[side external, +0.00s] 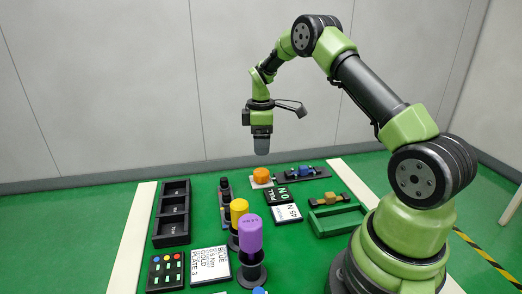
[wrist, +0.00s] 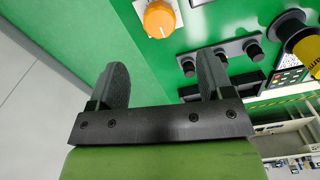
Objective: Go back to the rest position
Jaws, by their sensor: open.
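My gripper (side external: 262,146) hangs from the raised arm, well above the far part of the green table (side external: 205,190). It points down and is apart from everything. In the wrist view its two dark fingers (wrist: 162,84) are spread apart with nothing between them. An orange knob (side external: 261,176) on a white plate is the thing closest below it. The knob also shows in the wrist view (wrist: 159,19), beyond the fingers.
A black tray with compartments (side external: 173,241) stands at the left. Yellow (side external: 239,210) and purple (side external: 250,234) cylinders stand in black holders near the middle. Printed plates (side external: 210,264), a button panel (side external: 165,271) and a green frame (side external: 337,220) lie around them. The air around my gripper is free.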

